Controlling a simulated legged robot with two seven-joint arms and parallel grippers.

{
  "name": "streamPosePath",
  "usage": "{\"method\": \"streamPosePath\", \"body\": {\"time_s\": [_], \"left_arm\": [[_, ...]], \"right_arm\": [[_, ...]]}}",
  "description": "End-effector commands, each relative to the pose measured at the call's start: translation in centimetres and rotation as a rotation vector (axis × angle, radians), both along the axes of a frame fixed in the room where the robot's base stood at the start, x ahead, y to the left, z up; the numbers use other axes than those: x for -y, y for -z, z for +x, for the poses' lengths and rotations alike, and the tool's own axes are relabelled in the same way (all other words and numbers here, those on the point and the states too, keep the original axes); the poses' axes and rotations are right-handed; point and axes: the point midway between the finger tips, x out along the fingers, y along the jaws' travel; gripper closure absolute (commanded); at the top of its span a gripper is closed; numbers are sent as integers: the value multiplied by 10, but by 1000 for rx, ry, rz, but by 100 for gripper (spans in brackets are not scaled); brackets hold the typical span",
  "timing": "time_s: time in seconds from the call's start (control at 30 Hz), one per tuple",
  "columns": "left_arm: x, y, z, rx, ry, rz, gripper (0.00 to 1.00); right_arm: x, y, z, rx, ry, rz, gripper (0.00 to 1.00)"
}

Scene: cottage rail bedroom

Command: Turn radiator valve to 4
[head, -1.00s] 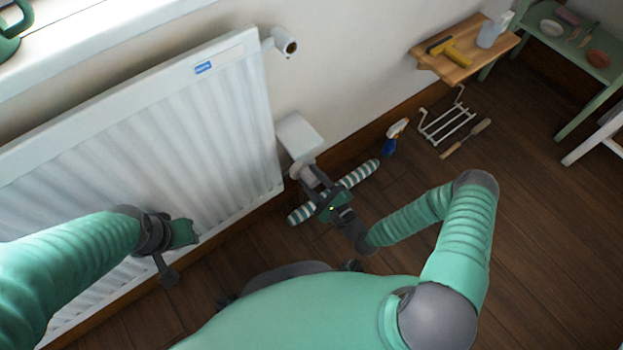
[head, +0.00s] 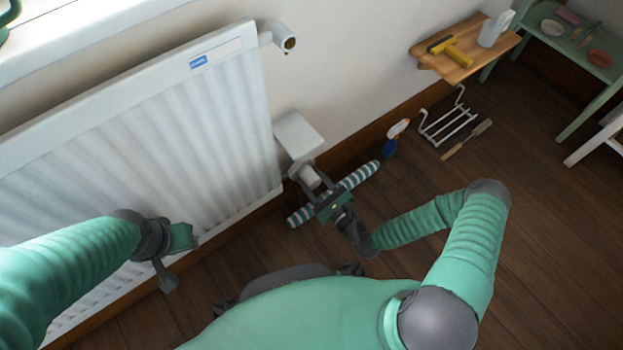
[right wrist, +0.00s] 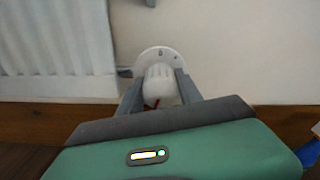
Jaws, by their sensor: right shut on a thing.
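The white radiator (head: 130,130) fills the left of the head view. Its white valve knob (head: 311,176) is low at the right end; in the right wrist view the knob (right wrist: 160,86) points towards me, with a round white dial (right wrist: 152,54) behind it bearing small dark marks. One mark looks like a 6; I cannot read the setting. My right gripper (head: 312,183) is shut on the knob, one finger on each side; it also shows in the right wrist view (right wrist: 161,92). My left gripper (head: 180,240) hangs before the radiator panel, its fingers unclear.
A white box (head: 298,135) is on the wall above the valve. A striped roll (head: 361,174) lies behind my right gripper. A wooden shelf (head: 462,62) juts from the wall.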

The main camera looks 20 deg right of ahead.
Motion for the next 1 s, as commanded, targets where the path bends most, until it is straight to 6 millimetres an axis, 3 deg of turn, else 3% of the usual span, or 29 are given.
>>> {"method": "streamPosePath", "body": {"time_s": [0.33, 0.37, 0.5, 0.83, 1.0], "left_arm": [[0, 1, 0, 0, 0, 0, 64], [0, 1, 0, 0, 0, 0, 64], [0, 1, 0, 0, 0, 0, 64], [0, -2, 0, 0, 0, 0, 64], [0, -17, 0, 0, 0, 0, 64]], "right_arm": [[3, 5, -1, -12, 5, -4, 99], [3, 5, -1, -13, 4, -5, 54], [2, 4, -1, -8, 3, -3, 36], [2, 1, -3, -5, 2, -1, 36], [11, -4, -28, -7, 3, -1, 36]]}}
